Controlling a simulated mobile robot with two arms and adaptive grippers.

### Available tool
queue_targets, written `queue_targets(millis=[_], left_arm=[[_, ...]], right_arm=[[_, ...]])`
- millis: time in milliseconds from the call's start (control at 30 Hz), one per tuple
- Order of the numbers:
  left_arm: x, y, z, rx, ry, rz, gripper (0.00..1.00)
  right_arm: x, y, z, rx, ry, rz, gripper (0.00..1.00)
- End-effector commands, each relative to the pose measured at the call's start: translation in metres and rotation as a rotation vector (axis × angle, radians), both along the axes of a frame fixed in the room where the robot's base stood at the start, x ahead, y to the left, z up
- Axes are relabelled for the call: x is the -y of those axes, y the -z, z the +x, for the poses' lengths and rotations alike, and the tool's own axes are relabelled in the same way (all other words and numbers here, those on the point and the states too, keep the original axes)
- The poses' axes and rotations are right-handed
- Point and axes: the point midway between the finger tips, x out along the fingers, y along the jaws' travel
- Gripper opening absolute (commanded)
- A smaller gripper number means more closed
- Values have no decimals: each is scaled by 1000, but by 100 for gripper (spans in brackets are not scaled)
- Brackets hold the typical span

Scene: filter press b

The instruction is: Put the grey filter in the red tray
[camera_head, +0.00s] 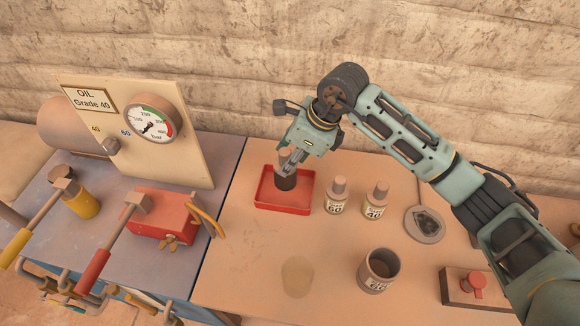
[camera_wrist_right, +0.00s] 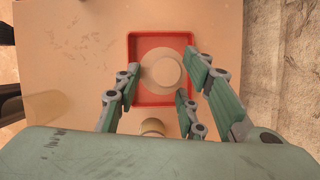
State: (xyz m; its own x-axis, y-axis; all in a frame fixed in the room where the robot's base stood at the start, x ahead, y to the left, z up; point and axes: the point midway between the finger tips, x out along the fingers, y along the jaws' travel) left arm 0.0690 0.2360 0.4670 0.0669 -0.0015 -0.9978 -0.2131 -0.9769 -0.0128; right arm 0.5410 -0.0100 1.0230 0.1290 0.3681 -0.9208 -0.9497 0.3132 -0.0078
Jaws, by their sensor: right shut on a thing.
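The grey filter (camera_head: 286,182) is a dark cylinder, upright over the red tray (camera_head: 268,204), within its rim in the head view. I cannot tell whether its bottom touches the tray floor. My right gripper (camera_head: 290,163) is shut on the filter from above and hides part of its upper end. In the right wrist view, the round pale top of the filter (camera_wrist_right: 163,73) lies between the fingers of my right gripper (camera_wrist_right: 165,85), with the red tray (camera_wrist_right: 135,45) around it. My left gripper is not in view.
Two bottles labelled 60 (camera_head: 336,197) and 40 (camera_head: 376,200) stand right of the tray. A brown cup (camera_head: 378,270), a round grey dish (camera_head: 424,226) and a block with a red knob (camera_head: 472,288) are further right. A gauge panel (camera_head: 150,150) and a red box (camera_head: 160,215) stand left.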

Motion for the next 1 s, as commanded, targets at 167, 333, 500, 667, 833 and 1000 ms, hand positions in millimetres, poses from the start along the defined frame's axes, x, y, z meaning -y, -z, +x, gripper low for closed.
queue_targets(millis=[167, 333, 500, 667, 833, 1000], left_arm=[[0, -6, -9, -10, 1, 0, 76], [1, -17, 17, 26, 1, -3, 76], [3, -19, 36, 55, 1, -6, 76], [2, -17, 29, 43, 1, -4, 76], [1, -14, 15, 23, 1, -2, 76], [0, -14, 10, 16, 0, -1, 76]], right_arm=[[0, 13, 0, -2, 1, 1, 0], [0, 36, -1, -4, 2, -1, 0], [0, 46, 1, 1, 0, 1, 0], [0, 47, 1, 1, 0, 1, 0], [0, 48, 1, 1, 0, 1, 42], [0, 48, 1, 1, 0, 0, 56]])
